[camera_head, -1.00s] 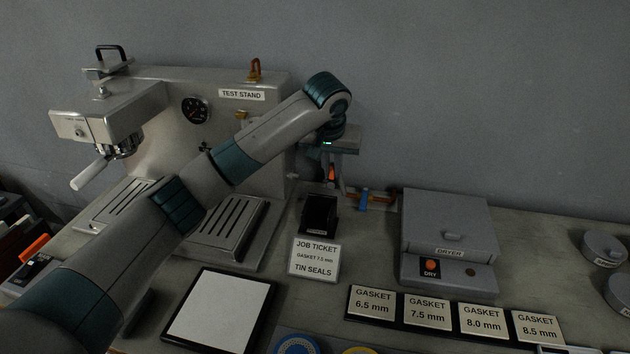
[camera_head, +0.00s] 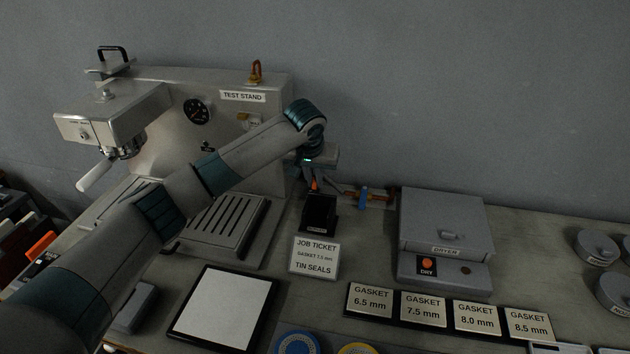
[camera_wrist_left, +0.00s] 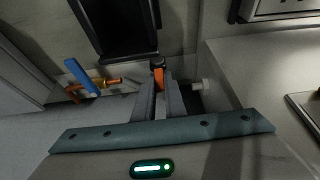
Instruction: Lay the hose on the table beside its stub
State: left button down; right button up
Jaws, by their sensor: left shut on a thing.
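My left gripper (camera_head: 314,186) is behind the black open box, near the right end of the test stand. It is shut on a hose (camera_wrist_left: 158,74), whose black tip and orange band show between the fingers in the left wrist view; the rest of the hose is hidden. The stub (camera_wrist_left: 112,81) is a short orange-brass pipe end beside a blue valve lever (camera_wrist_left: 82,77). The lever also shows in the head view (camera_head: 362,197), to the right of the gripper. The held end is apart from the stub. My right gripper is not in view.
The black open box (camera_head: 318,214) stands close in front of the gripper. The test stand (camera_head: 245,130) is to the left and the dryer (camera_head: 445,235) to the right. A pale fitting (camera_wrist_left: 201,85) shows beside the fingers. Bare tabletop lies between box and dryer.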

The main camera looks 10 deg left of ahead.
pick_arm(q)
jog(key=shift+f, duration=0.65)
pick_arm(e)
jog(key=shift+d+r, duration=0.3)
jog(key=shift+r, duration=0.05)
pick_arm(q)
jog(key=shift+f, duration=0.1)
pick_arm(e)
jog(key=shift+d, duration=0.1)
pick_arm(q)
jog(key=c, duration=1.8)
grip_release()
jog(key=shift+f, duration=0.1)
